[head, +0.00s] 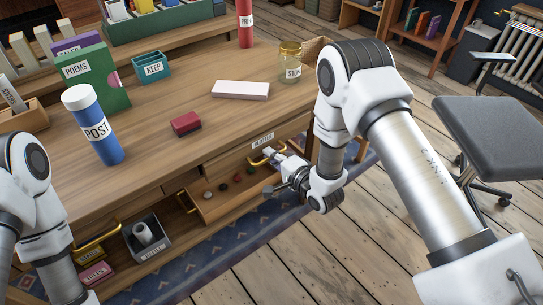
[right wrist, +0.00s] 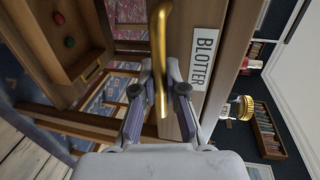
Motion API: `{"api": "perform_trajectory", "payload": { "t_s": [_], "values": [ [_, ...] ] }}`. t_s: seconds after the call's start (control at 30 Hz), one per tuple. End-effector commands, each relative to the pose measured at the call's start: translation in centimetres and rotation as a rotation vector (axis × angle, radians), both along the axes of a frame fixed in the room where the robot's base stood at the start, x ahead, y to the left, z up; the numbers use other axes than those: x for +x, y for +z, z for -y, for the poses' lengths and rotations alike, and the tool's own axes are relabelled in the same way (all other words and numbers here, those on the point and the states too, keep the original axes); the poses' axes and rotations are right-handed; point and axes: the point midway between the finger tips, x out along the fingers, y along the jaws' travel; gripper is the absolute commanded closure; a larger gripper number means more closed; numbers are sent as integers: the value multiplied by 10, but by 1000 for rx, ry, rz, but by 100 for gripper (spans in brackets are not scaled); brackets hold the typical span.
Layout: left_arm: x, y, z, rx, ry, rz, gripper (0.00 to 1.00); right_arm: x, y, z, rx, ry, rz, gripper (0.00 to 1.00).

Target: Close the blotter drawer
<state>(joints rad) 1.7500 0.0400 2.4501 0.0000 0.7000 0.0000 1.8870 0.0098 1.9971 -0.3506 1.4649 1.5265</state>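The blotter drawer (head: 236,157) is in the upper row under the right part of the wooden desktop, with a white BLOTTER label and a gold handle (head: 257,161). How far it stands out is hard to judge from above. My right gripper (head: 277,162) is at this handle. In the right wrist view, the gold handle (right wrist: 161,40) runs between the narrowed fingers of my right gripper (right wrist: 161,85), which appear shut on it. The BLOTTER label (right wrist: 205,58) is right beside them. My left arm is at the left edge; its gripper is out of view.
Below the blotter drawer, an open drawer (head: 213,207) holds several small balls. Farther left are a grey bin (head: 149,245) with a white roll and another gold handle (head: 97,241).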

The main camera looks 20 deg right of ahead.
Motion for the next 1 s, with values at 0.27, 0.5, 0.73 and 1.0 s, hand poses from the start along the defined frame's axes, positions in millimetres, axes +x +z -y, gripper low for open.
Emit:
{"api": "perform_trajectory", "payload": {
  "t_s": [0.27,0.5,0.73,1.0],
  "values": [
    [0,-1,0,0,0,0,7,29,-1,-10,-2,2,3,100],
    [0,-2,0,0,0,0,7,39,0,-14,0,0,0,100],
    [0,-2,0,0,0,0,7,40,1,-14,0,-1,3,63],
    [0,-2,0,0,0,0,7,39,0,-14,-1,0,1,63]
  ]
}}
